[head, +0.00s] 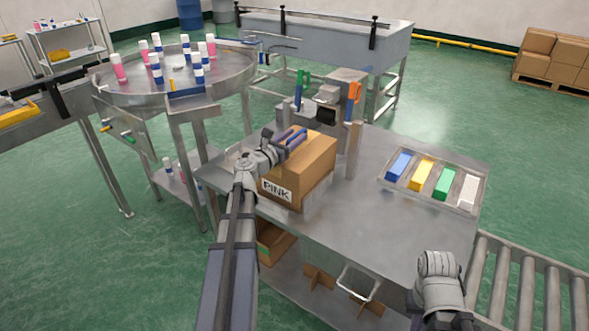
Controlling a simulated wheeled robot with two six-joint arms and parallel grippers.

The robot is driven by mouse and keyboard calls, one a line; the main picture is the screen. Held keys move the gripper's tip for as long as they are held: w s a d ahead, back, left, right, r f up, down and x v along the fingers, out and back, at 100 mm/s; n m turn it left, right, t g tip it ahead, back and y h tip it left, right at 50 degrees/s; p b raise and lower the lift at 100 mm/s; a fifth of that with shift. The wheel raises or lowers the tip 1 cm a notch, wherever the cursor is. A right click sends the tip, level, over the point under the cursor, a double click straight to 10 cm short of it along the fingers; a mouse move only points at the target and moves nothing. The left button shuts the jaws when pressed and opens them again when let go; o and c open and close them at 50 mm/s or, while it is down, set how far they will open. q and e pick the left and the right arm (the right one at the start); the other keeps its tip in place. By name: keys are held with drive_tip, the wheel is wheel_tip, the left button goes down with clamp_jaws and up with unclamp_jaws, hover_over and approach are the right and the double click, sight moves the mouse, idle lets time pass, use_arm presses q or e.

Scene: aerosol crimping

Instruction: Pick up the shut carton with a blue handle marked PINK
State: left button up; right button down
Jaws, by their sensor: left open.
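The shut brown carton (311,168) stands on the steel table, with a white label reading PINK on its front face. A blue handle (297,139) is on its top. My left gripper (285,142) is open over the top of the carton, at the handle. I cannot tell whether the fingers touch the handle, as the wrist and fingers partly cover it. My right arm shows at the lower right, but its gripper is not visible.
A crimping stand with green (300,84) and orange handles (354,92) is behind the carton. A tray (434,207) of blue, yellow, green and white blocks lies right. A round table (128,92) holds several bottles. The table's middle is clear.

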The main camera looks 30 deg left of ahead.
use_arm(q)
drive_tip(key=shift+c, duration=0.3)
clamp_jaws()
drive_tip(key=shift+w, duration=0.1)
idle(1.0)
